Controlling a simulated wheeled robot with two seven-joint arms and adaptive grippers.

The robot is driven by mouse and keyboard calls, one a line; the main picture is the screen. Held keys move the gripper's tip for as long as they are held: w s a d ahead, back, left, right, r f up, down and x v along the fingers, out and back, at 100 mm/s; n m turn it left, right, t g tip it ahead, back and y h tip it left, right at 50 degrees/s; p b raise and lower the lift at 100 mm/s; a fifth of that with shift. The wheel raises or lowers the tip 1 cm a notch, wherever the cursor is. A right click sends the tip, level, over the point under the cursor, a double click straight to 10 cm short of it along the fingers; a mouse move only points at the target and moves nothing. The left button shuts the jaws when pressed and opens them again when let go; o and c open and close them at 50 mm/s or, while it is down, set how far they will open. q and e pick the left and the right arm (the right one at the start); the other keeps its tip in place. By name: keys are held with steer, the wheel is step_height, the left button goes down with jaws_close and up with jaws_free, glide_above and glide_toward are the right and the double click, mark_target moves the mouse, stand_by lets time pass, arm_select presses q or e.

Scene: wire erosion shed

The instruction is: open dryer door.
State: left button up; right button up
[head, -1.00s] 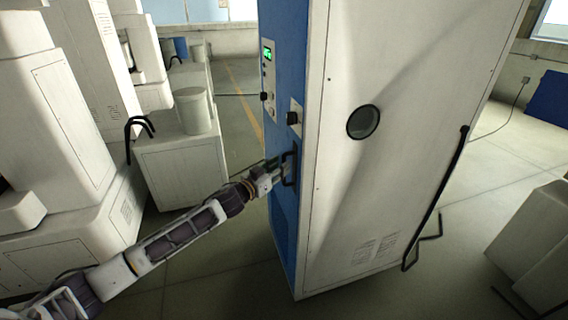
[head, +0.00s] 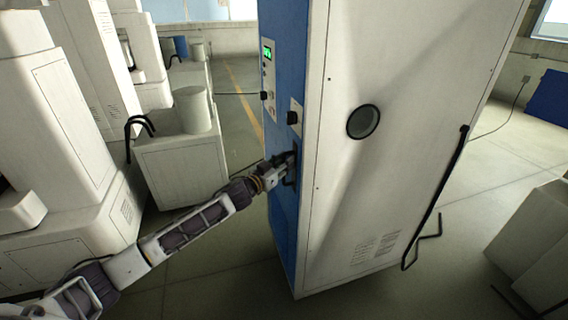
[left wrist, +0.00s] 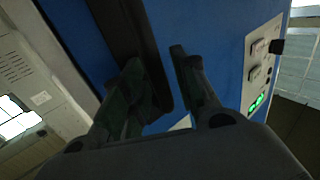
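The dryer (head: 400,60) is a tall cabinet with a white side and a blue front; its blue front also fills much of the left wrist view (left wrist: 215,25). A black bar handle (head: 292,180) is on the blue front, partly hidden by my left gripper (head: 285,164). In the left wrist view, my left gripper (left wrist: 156,60) has its fingers apart. The dark handle (left wrist: 122,25) runs down between them, close to the left finger; I cannot tell whether they touch. The door looks flush with the cabinet. My right gripper is not in view.
A control panel with a green display (head: 267,53) and black knobs sits above the handle. A white cabinet (head: 180,165) and large white machines stand at left. A bent black rod (head: 437,200) runs along the dryer's right side. Floor is clear before the blue front.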

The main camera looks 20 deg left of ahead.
arm_select(q)
steer(key=c, duration=0.5)
jaws_close()
steer(key=shift+a, duration=0.1)
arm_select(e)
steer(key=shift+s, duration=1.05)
